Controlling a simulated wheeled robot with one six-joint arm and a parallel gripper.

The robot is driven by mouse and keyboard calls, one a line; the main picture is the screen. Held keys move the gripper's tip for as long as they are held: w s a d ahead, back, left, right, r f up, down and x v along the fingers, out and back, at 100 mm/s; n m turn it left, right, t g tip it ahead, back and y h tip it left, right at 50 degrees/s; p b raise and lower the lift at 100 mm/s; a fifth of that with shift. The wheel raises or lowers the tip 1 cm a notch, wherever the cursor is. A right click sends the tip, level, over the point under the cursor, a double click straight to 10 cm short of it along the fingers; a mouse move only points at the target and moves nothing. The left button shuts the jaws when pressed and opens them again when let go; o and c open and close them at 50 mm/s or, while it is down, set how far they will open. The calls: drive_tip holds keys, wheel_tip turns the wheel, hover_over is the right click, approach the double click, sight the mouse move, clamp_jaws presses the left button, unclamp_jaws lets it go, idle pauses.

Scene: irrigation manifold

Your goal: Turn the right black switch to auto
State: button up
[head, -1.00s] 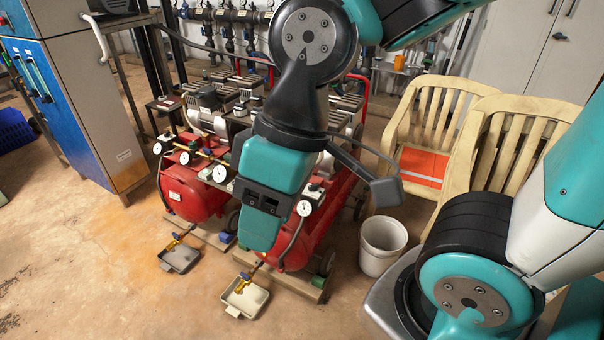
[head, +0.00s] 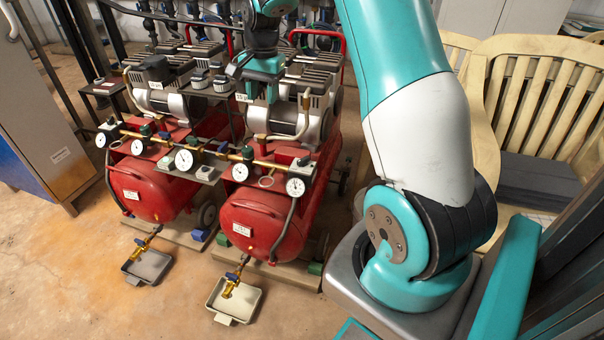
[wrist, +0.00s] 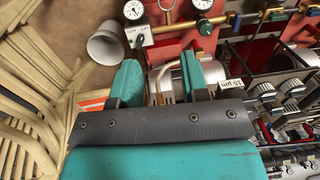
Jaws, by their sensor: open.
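The right compressor (head: 262,220) is a red tank with a pump on top and a brass manifold with gauges at its front. The right black switch (head: 303,160) is a small dark knob on a box near the rightmost gauge (head: 295,187). In the wrist view the switch (wrist: 138,42) sits on a grey labelled box at upper left, beyond the left finger. My gripper (head: 262,93) is above the pump, behind the manifold, apart from the switch. In the wrist view my gripper (wrist: 160,78) has its fingers spread, with nothing held between them. The switch's setting is too small to read.
The left compressor (head: 150,190) stands beside the right one. Two drain trays (head: 235,298) lie on the floor in front. Pale slatted chairs (head: 545,95) stand at right. A white bucket (wrist: 105,42) shows in the wrist view. The floor at front left is clear.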

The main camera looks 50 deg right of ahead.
sight(303, 159)
drive_tip(key=d+f+m+b, duration=0.3)
drive_tip(key=d+f+m, duration=0.3)
drive_tip(key=d+f, duration=0.65)
drive_tip(key=shift+g+h, duration=0.3)
drive_tip(key=shift+g, duration=0.1)
drive_tip(key=f, duration=0.4)
drive_tip(key=d+f+b, duration=0.1)
drive_tip(key=f, duration=0.4)
drive_tip(key=s+f, duration=0.1)
drive_tip(key=f, duration=0.4)
drive_tip(key=shift+d, duration=0.35)
drive_tip(key=shift+f, duration=0.65)
drive_tip(key=shift+c, duration=0.4)
clamp_jaws()
